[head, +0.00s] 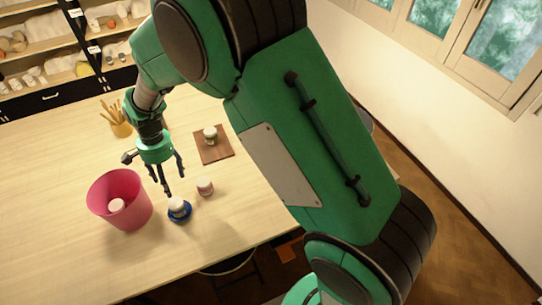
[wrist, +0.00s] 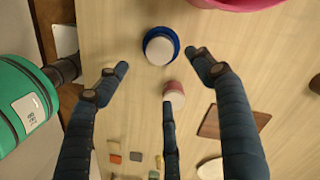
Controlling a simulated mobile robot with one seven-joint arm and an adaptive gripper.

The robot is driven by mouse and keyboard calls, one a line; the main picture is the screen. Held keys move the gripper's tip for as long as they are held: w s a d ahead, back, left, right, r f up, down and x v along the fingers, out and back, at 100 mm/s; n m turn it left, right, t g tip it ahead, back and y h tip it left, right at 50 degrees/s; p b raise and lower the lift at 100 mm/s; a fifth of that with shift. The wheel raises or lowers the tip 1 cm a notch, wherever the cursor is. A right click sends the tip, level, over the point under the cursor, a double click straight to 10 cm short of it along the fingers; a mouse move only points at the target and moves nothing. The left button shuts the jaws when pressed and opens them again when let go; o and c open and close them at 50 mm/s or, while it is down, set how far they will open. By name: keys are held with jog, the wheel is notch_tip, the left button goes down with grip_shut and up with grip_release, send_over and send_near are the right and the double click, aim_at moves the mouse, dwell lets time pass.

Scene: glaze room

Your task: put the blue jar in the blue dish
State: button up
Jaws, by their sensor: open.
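The blue jar (head: 178,203) has a pale lid and stands upright in the small round blue dish (head: 180,217) on the table. In the wrist view, the jar's pale lid (wrist: 159,46) is ringed by the blue dish (wrist: 149,33). My gripper (head: 167,182) is open and empty, pointing down above the table near the jar. In the wrist view its fingers (wrist: 160,76) are spread, with the jar beyond the tips and none touching it. The jar's lower part is mostly hidden by its lid and the dish.
A pink bucket (head: 105,190) with a pale pink jar (head: 116,205) inside stands left of the dish. Another pink jar (head: 205,187) stands close to the right. A green jar (head: 210,137) is on a brown board (head: 215,154). A tool pot (head: 121,129) stands behind. The front table is clear.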

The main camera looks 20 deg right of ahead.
jog(key=s+d+r+n+t, duration=0.2)
jog(key=s+d+r, duration=0.3)
jog(key=d+r, duration=0.5)
jog(key=s+d+r+n+t, duration=0.15)
jog(key=s+d+r, duration=0.45)
jog(key=r, duration=0.6)
jog(key=s+d+r+n+t, duration=0.1)
jog(key=s+d+r+n, duration=0.1)
jog(key=s+d, duration=0.4)
jog(key=s+d+r+n+t, duration=0.2)
jog(key=s+d+r, duration=0.2)
jog(key=s+d, duration=0.3)
jog(key=s, duration=0.5)
jog(key=shift+r+h, duration=0.3)
jog(key=shift+h, duration=0.1)
notch_tip(320, 180, down, 10)
jog(key=b, duration=1)
jog(key=shift+o, duration=0.5)
